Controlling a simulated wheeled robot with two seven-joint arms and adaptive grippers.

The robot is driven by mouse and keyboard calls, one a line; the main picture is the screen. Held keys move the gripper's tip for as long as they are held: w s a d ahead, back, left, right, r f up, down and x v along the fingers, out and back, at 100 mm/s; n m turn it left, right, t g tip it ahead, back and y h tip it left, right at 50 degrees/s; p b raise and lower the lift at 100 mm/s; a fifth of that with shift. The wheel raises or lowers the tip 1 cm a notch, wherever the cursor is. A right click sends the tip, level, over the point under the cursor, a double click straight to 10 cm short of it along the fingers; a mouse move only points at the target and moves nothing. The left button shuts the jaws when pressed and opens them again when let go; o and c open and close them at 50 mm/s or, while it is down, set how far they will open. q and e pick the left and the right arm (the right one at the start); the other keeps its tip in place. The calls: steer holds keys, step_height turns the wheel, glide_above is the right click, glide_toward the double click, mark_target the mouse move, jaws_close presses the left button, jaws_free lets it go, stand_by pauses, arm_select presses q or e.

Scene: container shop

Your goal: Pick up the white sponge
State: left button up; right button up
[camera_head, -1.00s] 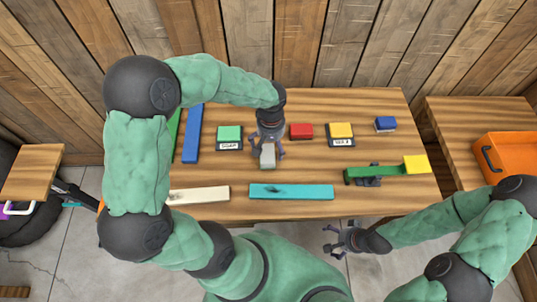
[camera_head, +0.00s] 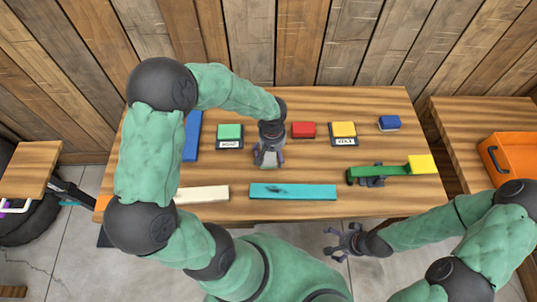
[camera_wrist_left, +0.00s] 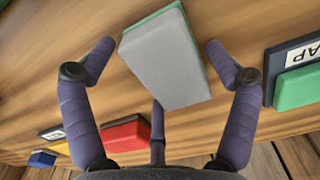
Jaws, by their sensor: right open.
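The white sponge (camera_wrist_left: 165,62) is a pale grey-white block with a green layer along its edge, seen on the tabletop in the left wrist view. My left gripper (camera_wrist_left: 160,50) is open, with its purple-grey fingers spread around the sponge. A gap shows at the left finger; the right fingertip is very close to the sponge, and contact there is unclear. In the head view my left gripper (camera_head: 268,160) points down at the table and mostly hides the sponge. My right gripper (camera_head: 342,241) is open and empty, off the table's front edge.
A green block on a labelled base (camera_head: 229,134) and a red block (camera_head: 303,130) flank my left gripper. A yellow block (camera_head: 343,130) and blue block (camera_head: 389,123) stand farther right. A teal bar (camera_head: 292,191) lies in front. An orange crate (camera_head: 510,155) is at right.

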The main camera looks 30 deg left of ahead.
arm_select(q)
steer(key=c, duration=0.5)
steer(key=shift+c, duration=0.2)
steer(key=shift+r, duration=0.1)
